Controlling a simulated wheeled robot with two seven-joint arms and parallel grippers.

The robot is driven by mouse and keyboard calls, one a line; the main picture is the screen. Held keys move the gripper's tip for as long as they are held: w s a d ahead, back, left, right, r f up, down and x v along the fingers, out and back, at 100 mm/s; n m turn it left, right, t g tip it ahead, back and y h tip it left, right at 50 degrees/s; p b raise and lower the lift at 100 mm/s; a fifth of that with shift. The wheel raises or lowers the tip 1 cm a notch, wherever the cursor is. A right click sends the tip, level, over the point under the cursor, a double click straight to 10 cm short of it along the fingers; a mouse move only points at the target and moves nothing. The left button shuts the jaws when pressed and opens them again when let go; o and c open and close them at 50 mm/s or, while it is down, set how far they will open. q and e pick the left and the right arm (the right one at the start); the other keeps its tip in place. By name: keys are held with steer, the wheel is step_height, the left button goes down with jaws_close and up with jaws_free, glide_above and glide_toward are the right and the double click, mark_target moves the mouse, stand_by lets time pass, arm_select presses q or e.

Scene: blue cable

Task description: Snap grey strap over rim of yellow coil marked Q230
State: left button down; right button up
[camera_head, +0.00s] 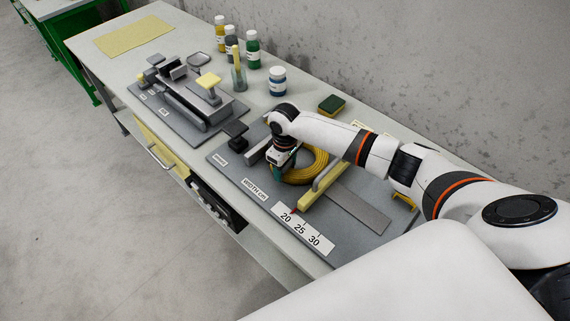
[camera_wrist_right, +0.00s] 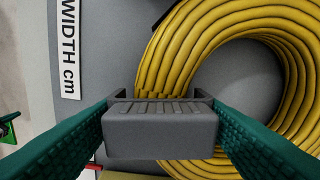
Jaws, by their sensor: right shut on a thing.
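The yellow coil (camera_head: 319,166) lies on the right-hand grey board, partly hidden behind my right arm. It also shows large in the right wrist view (camera_wrist_right: 172,50) as a ring of several wound turns; I see no Q230 mark. My right gripper (camera_head: 277,158) is at the coil's left side. In the right wrist view its green fingers are shut on a ribbed grey strap (camera_wrist_right: 160,132). The strap overlaps the near-left part of the coil's ring in that view; whether it touches the coil or is above it, I cannot tell. My left gripper is out of view.
A second board (camera_head: 172,121) with fixtures stands left. Bottles and a blue-labelled jar (camera_head: 278,82) stand behind, beside a green sponge (camera_head: 331,105).

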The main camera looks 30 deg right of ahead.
steer(key=shift+f, duration=0.2)
stand_by(0.5)
steer(key=o, duration=1.2)
steer(key=shift+c, duration=0.2)
steer(key=shift+r, duration=0.1)
step_height(320, 180, up, 7)
steer(key=p, duration=0.8)
